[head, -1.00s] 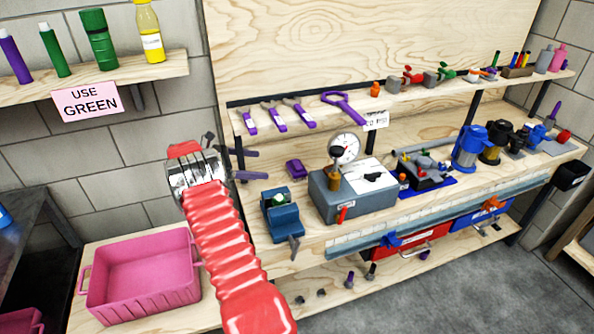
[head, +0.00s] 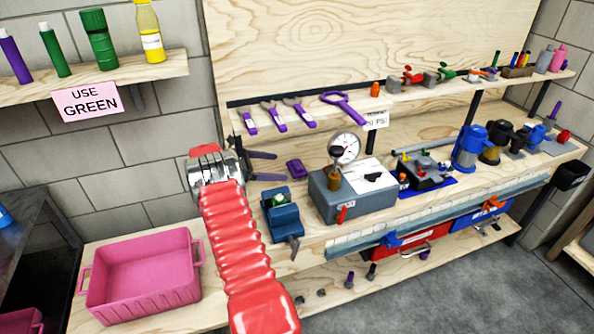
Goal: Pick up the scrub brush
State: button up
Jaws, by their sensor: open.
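A small purple block-shaped thing (head: 296,168), which looks like the scrub brush, lies on the workbench (head: 330,238) left of the grey box with the gauge. Its bristles cannot be made out. My gripper (head: 280,166) comes in from the left at the end of my red-sleeved arm. Its two dark fingers are spread, one higher and one lower in the picture, and point right at the purple block. The fingertips are close to its left side; whether they touch it cannot be told. Nothing shows between the fingers.
A blue vise-like device (head: 281,215) stands just below my gripper. The grey box (head: 350,190) with a dial gauge is to the right. A pink tub (head: 145,275) sits at lower left.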

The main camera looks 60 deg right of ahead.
aim_at(292, 168)
jog(key=shift+x, duration=1.15)
jog(key=shift+x, duration=2.6)
jog(key=shift+r, duration=0.1)
jog(key=shift+c, duration=0.5)
jog(key=c, duration=1.1)
